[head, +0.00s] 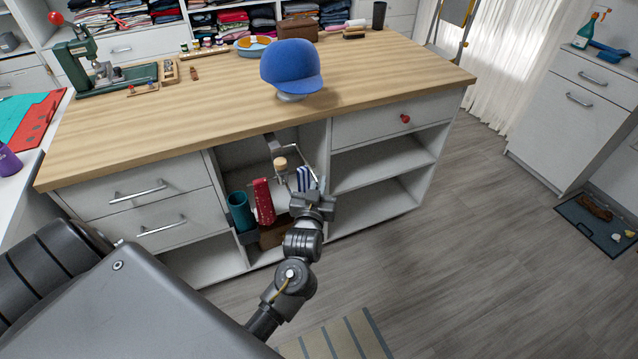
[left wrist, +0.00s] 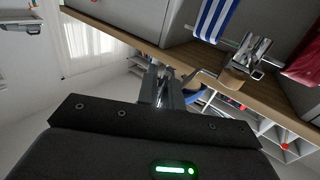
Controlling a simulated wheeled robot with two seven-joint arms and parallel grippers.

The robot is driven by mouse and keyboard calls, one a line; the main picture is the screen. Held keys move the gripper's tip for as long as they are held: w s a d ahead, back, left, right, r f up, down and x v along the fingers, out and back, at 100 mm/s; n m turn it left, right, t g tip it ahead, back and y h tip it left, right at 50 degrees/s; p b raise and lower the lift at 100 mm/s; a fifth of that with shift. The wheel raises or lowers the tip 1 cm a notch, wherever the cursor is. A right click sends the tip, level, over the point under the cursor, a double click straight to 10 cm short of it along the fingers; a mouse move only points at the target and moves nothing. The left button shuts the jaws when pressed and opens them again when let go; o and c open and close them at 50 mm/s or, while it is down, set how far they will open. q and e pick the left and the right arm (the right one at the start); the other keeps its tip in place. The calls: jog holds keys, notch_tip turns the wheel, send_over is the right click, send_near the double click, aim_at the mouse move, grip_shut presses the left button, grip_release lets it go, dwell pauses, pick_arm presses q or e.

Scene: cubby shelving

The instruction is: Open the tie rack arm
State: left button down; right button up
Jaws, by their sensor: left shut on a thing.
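The tie rack arm (head: 274,146) is a metal bar in the open bay under the wooden counter, with a round wooden knob (head: 280,163) near it. A red patterned tie (head: 263,202) and a blue-and-white striped tie (head: 304,178) hang there. The striped tie also shows in the left wrist view (left wrist: 215,18), beside thin rods and a wooden piece (left wrist: 234,77). My left gripper (head: 303,189) reaches into the front of the bay beside the striped tie. Its fingers (left wrist: 163,80) are shut on a thin rack rod; the exact contact is hard to see. My right gripper is out of view.
A teal cup (head: 241,211) stands left of the red tie. Drawers (head: 137,194) and open shelves (head: 376,164) flank the bay. The counter (head: 180,125) overhangs above, with a blue cap (head: 291,66) on it.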

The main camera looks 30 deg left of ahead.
pick_arm(q)
jog(key=c, duration=1.5)
grip_release()
jog(key=shift+a, duration=0.1)
jog(key=shift+c, duration=0.2)
jog(key=v, duration=1.1)
jog(key=shift+b, duration=0.3)
jog(key=shift+w, duration=0.1)
